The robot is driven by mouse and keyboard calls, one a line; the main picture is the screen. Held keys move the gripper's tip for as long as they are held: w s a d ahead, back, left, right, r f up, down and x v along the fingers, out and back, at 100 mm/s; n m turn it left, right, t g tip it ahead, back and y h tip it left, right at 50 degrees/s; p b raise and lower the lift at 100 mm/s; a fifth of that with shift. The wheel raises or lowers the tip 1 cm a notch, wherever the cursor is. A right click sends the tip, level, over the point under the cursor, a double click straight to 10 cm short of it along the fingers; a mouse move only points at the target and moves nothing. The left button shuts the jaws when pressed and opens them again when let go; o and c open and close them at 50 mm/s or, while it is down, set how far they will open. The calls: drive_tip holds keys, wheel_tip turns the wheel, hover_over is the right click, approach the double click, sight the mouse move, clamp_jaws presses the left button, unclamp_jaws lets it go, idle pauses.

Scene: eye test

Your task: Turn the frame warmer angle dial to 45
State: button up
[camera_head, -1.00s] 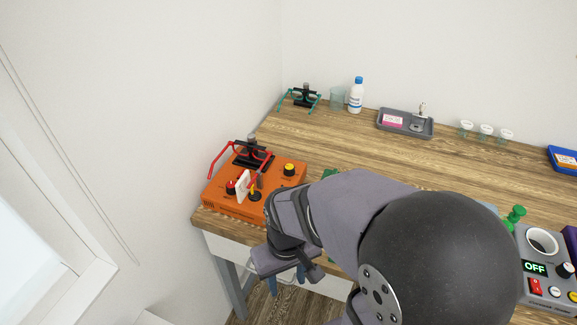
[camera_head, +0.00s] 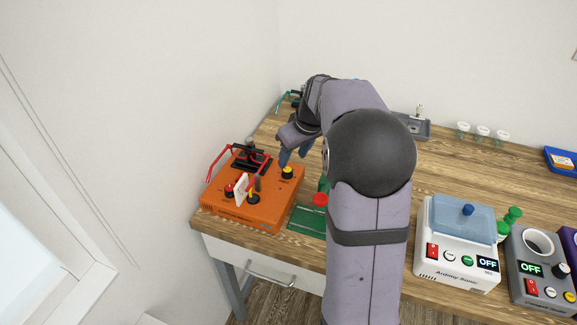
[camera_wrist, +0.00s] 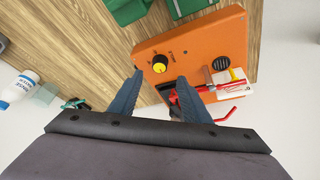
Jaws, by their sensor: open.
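The frame warmer is an orange box (camera_head: 250,218) on the left end of the bench; it also shows in the wrist view (camera_wrist: 200,35). A black dial with a yellow top (camera_head: 287,173) sits at its back right; in the wrist view the dial (camera_wrist: 159,64) lies just beyond the gap between my fingertips. A second yellow-and-black knob (camera_head: 253,198) and a red knob (camera_head: 229,190) are nearer its front. Dial markings are too small to read, so I cannot tell which is the angle dial. My gripper (camera_head: 291,161) is open and empty, pointing down by the back-right dial, apparently not touching it.
Red glasses (camera_head: 219,162) are on a black holder at the box's back. A white card (camera_head: 242,188) stands on the box. A green mat (camera_head: 307,222) lies right of it. A white machine (camera_head: 457,270) and a grey machine (camera_head: 530,290) stand farther right. My arm hides mid-bench.

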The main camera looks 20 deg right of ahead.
sight(287, 169)
drive_tip(key=shift+p+x, duration=1)
drive_tip(key=shift+x, duration=2.65)
drive_tip(key=c, duration=1)
